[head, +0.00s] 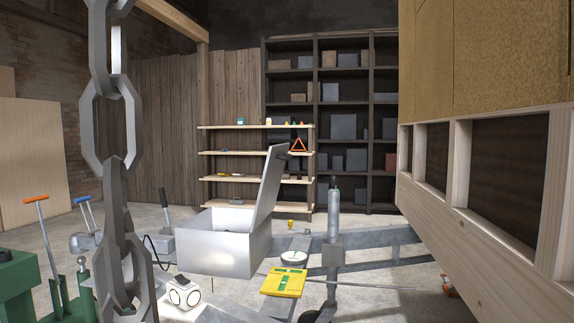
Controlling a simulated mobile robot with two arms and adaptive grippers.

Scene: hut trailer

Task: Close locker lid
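The locker is a pale grey metal box (215,255) standing on the trailer's drawbar in the middle of the view. Its lid (269,185) is open. The lid stands up from the box's right side and leans a little to the right at its top. The inside of the box shows only in part over the front wall. Neither of my grippers shows in the view, and nothing is seen touching the lid.
A large chain (112,130) hangs close in front at left. A yellow-green board (283,283) and a small white device (183,292) lie before the locker. A grey jack post (333,225) stands right of it. The wooden hut wall (480,215) fills the right.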

